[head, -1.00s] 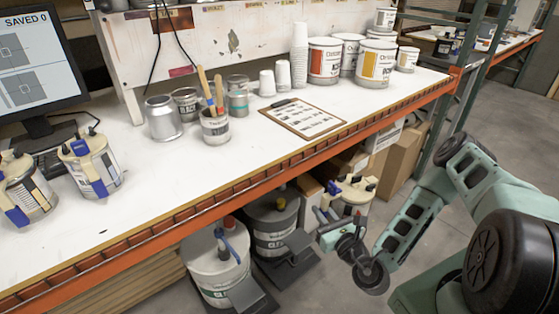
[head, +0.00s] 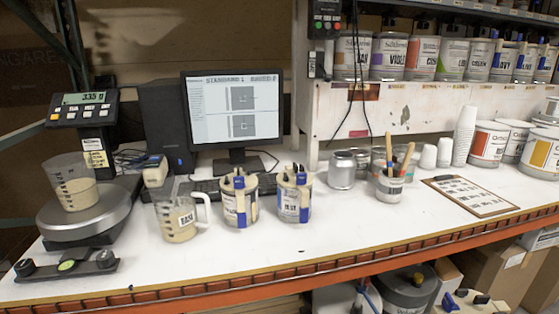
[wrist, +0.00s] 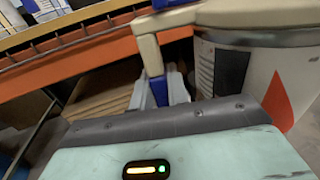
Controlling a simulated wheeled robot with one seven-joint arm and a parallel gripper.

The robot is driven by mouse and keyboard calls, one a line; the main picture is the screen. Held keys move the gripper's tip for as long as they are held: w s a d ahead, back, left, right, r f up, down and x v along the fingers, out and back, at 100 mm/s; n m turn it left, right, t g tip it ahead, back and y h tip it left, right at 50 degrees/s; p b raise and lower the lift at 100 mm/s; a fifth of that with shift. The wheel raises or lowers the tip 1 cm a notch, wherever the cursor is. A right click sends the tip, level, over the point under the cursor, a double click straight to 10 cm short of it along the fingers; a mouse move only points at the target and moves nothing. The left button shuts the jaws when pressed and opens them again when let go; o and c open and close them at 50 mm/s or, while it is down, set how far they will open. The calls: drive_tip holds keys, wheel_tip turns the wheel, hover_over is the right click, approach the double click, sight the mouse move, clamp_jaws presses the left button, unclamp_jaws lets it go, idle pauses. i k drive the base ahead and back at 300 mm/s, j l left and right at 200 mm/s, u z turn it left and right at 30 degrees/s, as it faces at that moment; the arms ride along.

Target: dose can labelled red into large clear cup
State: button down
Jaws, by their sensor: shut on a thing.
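In the wrist view a white can (wrist: 228,62) with a red drop on its label fills the right side, with a cream and blue fitting on its rim. My gripper (wrist: 175,92) is shut on this can; the contact is mostly hidden. In the head view a can top with blue and cream fittings (head: 470,300) shows at the bottom edge and seems to be the same can. A large clear cup (head: 72,170) stands upright on the scale (head: 88,218), partly filled with beige liquid. The scale display seems to read 335 g.
A clear jug labelled BASE (head: 181,213) stands right of the scale. Two fitted cans (head: 239,205) (head: 294,202) stand beside it. A monitor (head: 238,115) is behind. A brush pot (head: 389,188) and clipboard (head: 468,195) lie farther right. The bench's orange front edge (head: 300,277) is between.

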sight(72, 176)
drive_tip(key=k+j, duration=0.1)
drive_tip(key=j, duration=0.35)
drive_tip(key=k+j, duration=0.1)
drive_tip(key=j, duration=0.3)
drive_tip(key=k+j, duration=0.1)
drive_tip(key=j, duration=0.35)
drive_tip(key=k+j, duration=0.1)
drive_tip(key=j, duration=0.35)
